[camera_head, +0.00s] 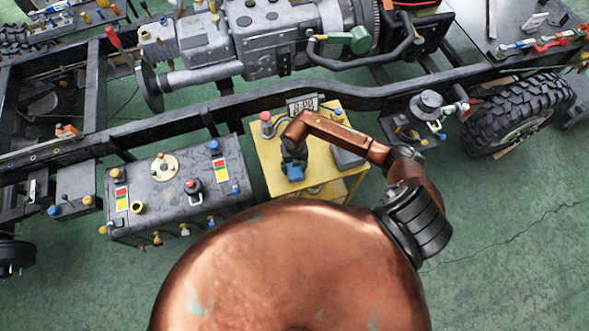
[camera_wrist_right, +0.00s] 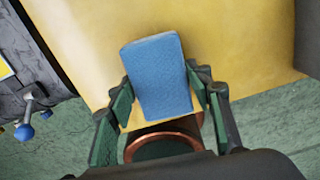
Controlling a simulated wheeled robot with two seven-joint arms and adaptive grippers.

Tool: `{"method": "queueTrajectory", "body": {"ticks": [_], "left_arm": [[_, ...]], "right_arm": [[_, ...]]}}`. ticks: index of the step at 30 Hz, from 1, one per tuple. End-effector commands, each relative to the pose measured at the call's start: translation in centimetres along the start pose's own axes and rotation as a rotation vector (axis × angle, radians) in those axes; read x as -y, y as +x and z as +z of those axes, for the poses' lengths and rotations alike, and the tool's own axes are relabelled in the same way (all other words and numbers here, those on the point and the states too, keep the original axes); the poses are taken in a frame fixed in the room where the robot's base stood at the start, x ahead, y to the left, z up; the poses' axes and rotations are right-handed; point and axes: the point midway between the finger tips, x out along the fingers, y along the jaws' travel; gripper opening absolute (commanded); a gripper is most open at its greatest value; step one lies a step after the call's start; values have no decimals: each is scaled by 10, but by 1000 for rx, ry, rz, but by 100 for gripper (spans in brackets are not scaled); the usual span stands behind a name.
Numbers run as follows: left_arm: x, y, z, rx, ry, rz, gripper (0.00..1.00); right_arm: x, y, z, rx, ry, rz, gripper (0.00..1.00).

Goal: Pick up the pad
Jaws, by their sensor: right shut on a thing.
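The pad is a blue block (camera_wrist_right: 156,75), seen large in the right wrist view between the two fingers of my right gripper (camera_wrist_right: 163,105). The fingers are shut on its sides, and its upper part sticks out beyond the fingertips. In the head view the blue pad (camera_head: 293,172) shows just below my right gripper (camera_head: 293,158), over the yellow cart. I cannot tell whether the pad still touches the yellow surface. My left gripper is in neither view.
The yellow cart (camera_head: 265,165) stands beside the dark chassis rail (camera_head: 240,108) and carries a small display (camera_head: 302,104) and a grey box (camera_head: 347,158). A grey battery box (camera_head: 180,200) is close on the left. A tyre (camera_head: 520,112) is at the right. Green floor is open at lower right.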

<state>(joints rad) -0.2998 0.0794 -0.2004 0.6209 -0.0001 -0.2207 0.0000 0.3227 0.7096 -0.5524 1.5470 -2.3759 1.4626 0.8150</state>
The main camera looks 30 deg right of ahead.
Motion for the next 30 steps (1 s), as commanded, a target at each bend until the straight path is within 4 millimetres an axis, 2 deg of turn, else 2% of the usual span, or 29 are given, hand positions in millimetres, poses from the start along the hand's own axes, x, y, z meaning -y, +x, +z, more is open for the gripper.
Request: {"method": "queueTrajectory", "body": {"ticks": [6,14,18,23,30], "left_arm": [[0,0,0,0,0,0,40],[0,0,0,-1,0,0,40],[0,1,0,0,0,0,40],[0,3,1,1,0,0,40],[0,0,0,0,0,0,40]], "right_arm": [[0,0,0,0,0,0,23],[0,-1,0,1,0,0,22],[0,-8,1,3,-1,0,22],[1,-34,2,7,-3,-1,22],[-6,-89,-47,3,-6,2,22]]}}
